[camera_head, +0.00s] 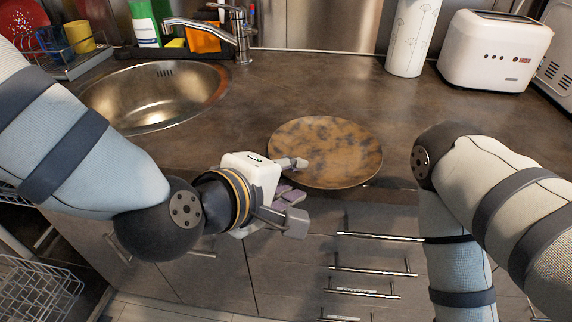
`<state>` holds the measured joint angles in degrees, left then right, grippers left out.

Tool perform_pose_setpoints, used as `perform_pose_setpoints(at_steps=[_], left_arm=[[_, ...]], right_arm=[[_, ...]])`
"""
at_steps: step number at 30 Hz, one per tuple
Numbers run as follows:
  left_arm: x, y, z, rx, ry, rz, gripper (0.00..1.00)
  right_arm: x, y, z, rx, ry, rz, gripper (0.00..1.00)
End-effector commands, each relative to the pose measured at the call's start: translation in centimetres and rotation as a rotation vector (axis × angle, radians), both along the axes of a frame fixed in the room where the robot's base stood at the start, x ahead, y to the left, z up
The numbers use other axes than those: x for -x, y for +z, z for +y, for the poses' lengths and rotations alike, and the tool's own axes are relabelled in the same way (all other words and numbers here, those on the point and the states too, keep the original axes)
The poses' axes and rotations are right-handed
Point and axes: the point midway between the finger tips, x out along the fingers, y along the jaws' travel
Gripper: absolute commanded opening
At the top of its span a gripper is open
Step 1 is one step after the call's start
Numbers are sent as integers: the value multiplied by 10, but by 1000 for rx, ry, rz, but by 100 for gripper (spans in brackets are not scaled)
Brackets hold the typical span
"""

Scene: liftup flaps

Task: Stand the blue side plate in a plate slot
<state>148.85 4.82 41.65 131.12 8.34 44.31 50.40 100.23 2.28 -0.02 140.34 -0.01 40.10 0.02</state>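A round plate (335,150), mottled brown and grey rather than plainly blue, lies flat on the counter at its front edge. My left gripper (297,180) is at the plate's near left rim. One finger shows over the rim and the other lower, in front of it, with a gap between them. Whether either finger touches the plate is not clear. A dish rack (82,66) stands at the far left, with a red plate and a dark blue item (50,40) upright in it. Its slots are mostly cut off or hidden. My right gripper is out of view.
A steel sink (160,100) with a tap (240,35) lies left of the plate. A paper roll (413,38) and a white toaster (494,50) stand at the back right. A yellow mug (79,37) is by the rack. Drawer handles (380,237) project below the counter.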

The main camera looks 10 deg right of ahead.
Motion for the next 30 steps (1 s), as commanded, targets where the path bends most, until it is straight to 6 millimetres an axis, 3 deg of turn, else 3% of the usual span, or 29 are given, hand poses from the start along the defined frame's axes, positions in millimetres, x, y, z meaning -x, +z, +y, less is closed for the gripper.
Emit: perform_pose_setpoints(at_steps=[11, 15, 16, 30], left_arm=[[0, -1, -1, 0, 0, -4, 29], [0, -2, -1, 0, 0, -4, 2], [0, -2, -1, 0, 0, -4, 0], [-2, -1, -1, 0, -1, -4, 0]], right_arm=[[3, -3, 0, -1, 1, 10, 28], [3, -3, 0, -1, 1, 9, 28], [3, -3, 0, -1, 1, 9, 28], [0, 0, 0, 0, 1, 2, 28]])
